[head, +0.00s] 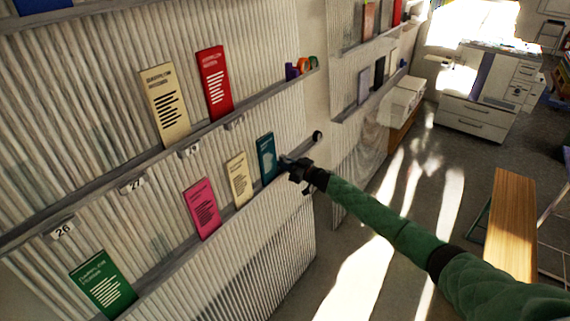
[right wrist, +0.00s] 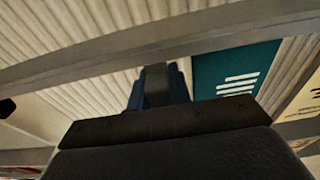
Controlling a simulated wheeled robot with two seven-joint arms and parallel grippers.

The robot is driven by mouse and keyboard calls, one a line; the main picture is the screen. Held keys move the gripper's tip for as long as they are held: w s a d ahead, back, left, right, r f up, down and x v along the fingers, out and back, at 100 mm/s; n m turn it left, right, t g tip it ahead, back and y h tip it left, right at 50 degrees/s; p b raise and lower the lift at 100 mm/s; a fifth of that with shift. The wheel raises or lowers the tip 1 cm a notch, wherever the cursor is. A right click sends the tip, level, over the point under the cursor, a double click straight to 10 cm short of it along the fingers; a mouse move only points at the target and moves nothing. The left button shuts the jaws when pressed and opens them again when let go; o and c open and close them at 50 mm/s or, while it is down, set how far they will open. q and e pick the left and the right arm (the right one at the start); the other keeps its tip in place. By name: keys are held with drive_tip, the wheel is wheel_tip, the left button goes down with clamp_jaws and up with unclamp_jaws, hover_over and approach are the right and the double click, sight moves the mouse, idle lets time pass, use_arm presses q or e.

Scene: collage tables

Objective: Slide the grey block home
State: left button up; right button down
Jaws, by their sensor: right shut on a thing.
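My right gripper (head: 284,161) reaches in from the right to the right end of the lower shelf ledge, just right of a teal booklet (head: 266,157). My left gripper is not in view.
Cream (head: 239,178), pink (head: 202,208) and green (head: 103,284) booklets stand along the same ledge to the left. A cream (head: 166,104) and a red booklet (head: 215,83) stand on the ledge above. A wooden bench (head: 510,225) and open floor lie to the right.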

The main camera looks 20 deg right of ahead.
drive_tip(key=shift+w+d, duration=0.15)
drive_tip(key=shift+d, duration=0.1)
drive_tip(key=w+d+b, duration=0.1)
drive_tip(key=d, duration=0.1)
drive_tip(key=w+d+b, duration=0.1)
drive_tip(key=w+d, duration=0.1)
drive_tip(key=w+d+b, duration=0.1)
drive_tip(key=d, duration=0.1)
drive_tip(key=shift+w, duration=0.35)
drive_tip(key=shift+w+d, duration=0.3)
drive_tip(key=shift+d, duration=0.05)
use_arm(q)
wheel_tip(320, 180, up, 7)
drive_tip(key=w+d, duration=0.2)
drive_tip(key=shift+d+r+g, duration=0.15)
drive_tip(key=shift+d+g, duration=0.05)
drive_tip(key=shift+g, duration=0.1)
use_arm(e)
drive_tip(key=c, duration=1.3)
unclamp_jaws()
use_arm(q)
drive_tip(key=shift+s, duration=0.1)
use_arm(e)
drive_tip(key=shift+s, duration=0.15)
